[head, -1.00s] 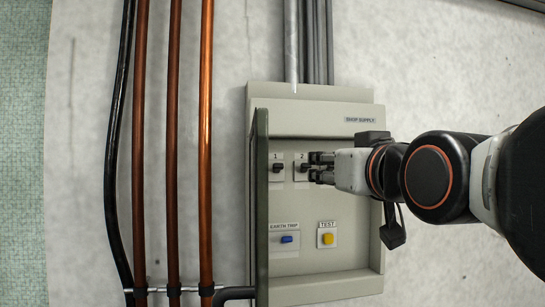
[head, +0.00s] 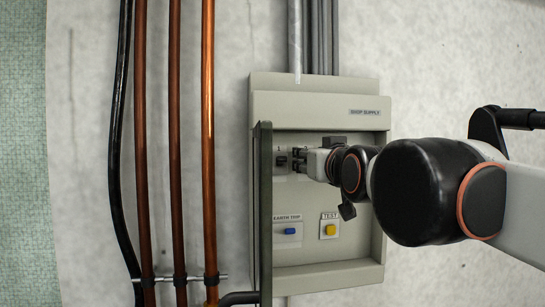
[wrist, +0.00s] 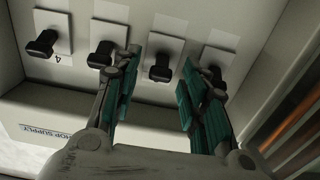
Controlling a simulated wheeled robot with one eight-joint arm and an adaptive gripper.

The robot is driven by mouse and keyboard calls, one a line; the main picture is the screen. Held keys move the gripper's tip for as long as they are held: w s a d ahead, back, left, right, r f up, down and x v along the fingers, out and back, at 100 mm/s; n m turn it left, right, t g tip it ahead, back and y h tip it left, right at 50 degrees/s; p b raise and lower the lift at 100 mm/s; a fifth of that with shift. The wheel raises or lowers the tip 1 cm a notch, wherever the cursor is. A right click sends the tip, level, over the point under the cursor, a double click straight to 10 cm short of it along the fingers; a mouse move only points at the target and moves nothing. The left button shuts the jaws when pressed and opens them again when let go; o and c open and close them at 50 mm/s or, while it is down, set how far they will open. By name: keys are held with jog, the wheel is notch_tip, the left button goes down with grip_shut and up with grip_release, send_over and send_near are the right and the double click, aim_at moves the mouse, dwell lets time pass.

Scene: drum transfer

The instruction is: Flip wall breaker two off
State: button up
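A grey breaker panel labelled "SHOP SUPPLY" (head: 370,112) is on the wall. Its breaker 1 (head: 281,162) shows left of my gripper (head: 300,160). In the wrist view, black breaker levers on white plates form a row, upside down, with "4" at the far left. Breaker two (wrist: 160,70) is third from left, between the fingers of my gripper (wrist: 160,82). The teal-padded fingers are open, one on each side, with gaps to the lever. In the head view my gripper hides breaker two.
The open panel door (head: 264,215) stands edge-on at the left. Below the breakers are a blue "EARTH TRIP" button (head: 290,231) and a yellow "TEST" button (head: 330,230). Copper pipes (head: 208,120) run down the wall at left.

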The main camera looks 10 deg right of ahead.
grip_shut()
